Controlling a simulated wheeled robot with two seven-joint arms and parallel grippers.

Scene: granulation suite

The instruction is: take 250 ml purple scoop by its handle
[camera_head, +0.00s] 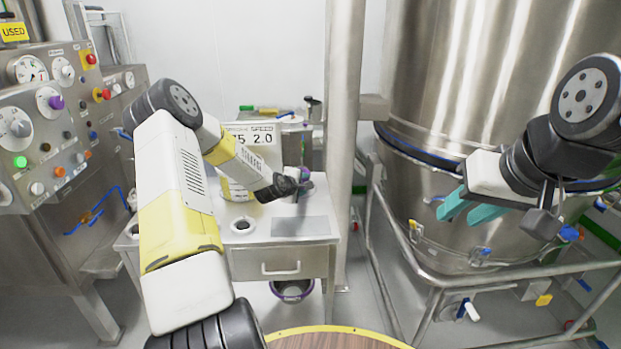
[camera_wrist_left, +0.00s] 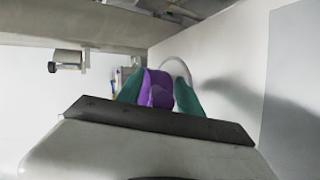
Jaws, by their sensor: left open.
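The purple scoop (camera_wrist_left: 157,88) shows in the left wrist view between the two green fingertips of my left gripper (camera_wrist_left: 160,98). The jaws are open around it, one finger on each side. Whether they touch it, I cannot tell. In the head view only a small purple patch (camera_head: 306,173) shows just past my left wrist at the metal cabinet, probably the scoop.
The metal cabinet (camera_head: 285,256) has a drawer and carries a sign reading 2.0. A purple-rimmed bowl (camera_head: 292,291) is under it. A control panel (camera_head: 55,130) stands at left, the steel vessel (camera_head: 440,80) with a rail frame at right. A round wooden top (camera_head: 335,341) is at the near edge.

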